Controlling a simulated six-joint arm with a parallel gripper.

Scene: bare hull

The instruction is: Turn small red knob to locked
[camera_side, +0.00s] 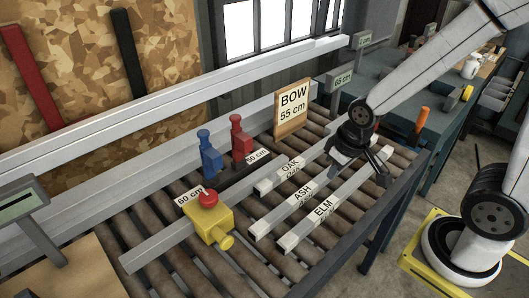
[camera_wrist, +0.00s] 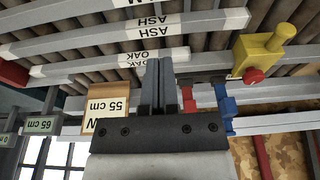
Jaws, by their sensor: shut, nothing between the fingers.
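The small red knob (camera_side: 208,198) sits on top of a yellow block (camera_side: 206,228) at the front left of the roller bench. The block also has a yellow round knob (camera_side: 227,242) on its near side. In the wrist view, the red knob (camera_wrist: 253,76) and yellow block (camera_wrist: 258,52) are at upper right, apart from the fingers. My gripper (camera_side: 340,165) is above the right part of the bench, well right of the knob. The wrist view shows its dark fingers (camera_wrist: 158,65) together and empty. Any lock marking is too small to read.
A blue clamp (camera_side: 210,152) and a red clamp (camera_side: 241,142) stand behind the block. A BOW 55 cm sign (camera_side: 292,108) stands at the back.

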